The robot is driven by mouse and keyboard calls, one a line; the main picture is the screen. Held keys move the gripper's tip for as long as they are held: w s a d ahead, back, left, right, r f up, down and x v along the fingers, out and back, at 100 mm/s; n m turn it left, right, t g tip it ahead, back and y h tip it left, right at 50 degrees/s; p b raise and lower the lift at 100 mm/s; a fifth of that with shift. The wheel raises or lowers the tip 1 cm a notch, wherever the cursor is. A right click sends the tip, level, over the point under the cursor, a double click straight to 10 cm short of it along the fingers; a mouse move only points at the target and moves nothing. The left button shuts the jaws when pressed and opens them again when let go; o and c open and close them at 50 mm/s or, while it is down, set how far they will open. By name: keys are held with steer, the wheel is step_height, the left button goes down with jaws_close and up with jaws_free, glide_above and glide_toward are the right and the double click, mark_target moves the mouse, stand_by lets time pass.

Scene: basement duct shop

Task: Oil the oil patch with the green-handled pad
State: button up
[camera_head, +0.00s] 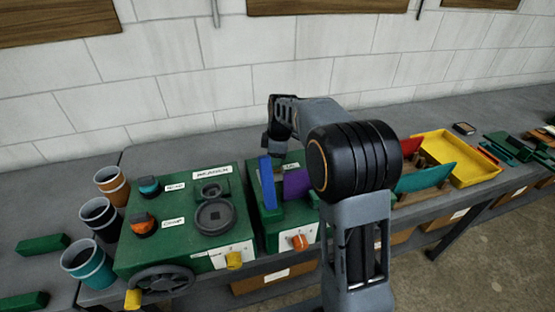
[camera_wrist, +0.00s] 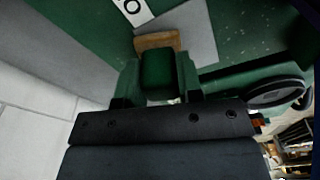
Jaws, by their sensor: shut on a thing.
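In the wrist view my gripper (camera_wrist: 158,88) is shut on a green handle, with one finger on each side of it. The green-handled pad (camera_wrist: 158,41) shows its tan-brown pad end just beyond the fingers. A flat light-grey rectangle (camera_wrist: 195,30) lies on a green surface behind and beside the pad; I cannot tell for sure that it is the oil patch, or whether the pad touches it. In the head view my wrist (camera_head: 277,135) is above the right-hand green machine (camera_head: 268,225); the fingertips and pad are not clear there.
Blue (camera_head: 266,170) and purple (camera_head: 296,184) upright plates stand close to my wrist. A larger green machine (camera_head: 140,255) with knobs and a handwheel (camera_head: 160,281) is to the left, beside several cups (camera_head: 88,262). A yellow tray (camera_head: 475,168) is to the right.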

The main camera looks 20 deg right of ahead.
steer(key=shift+w+p, duration=0.5)
steer(key=shift+w, duration=0.65)
steer(key=shift+a+f, duration=0.15)
steer(key=shift+a, duration=0.6)
steer(key=shift+s+f+b, duration=0.15)
steer(key=shift+s+b, duration=1.45)
steer(key=shift+s, duration=1.1)
steer(key=shift+s+b, duration=0.55)
steer(key=shift+s, duration=1.05)
steer(key=shift+a, duration=0.75)
steer(key=shift+w+a+r+p, duration=0.1)
steer(key=shift+w+r+p, duration=0.15)
steer(key=shift+w, duration=0.2)
steer(key=shift+w+f+p, duration=0.15)
steer(key=shift+w+p, duration=0.2)
steer(key=shift+w, duration=0.5)
steer(key=shift+w+f+p, duration=0.1)
steer(key=shift+w+p, duration=0.25)
steer(key=shift+w, duration=0.45)
steer(key=shift+w+r+p, duration=0.1)
steer(key=shift+w+p, duration=1.2)
steer(key=shift+w, duration=0.85)
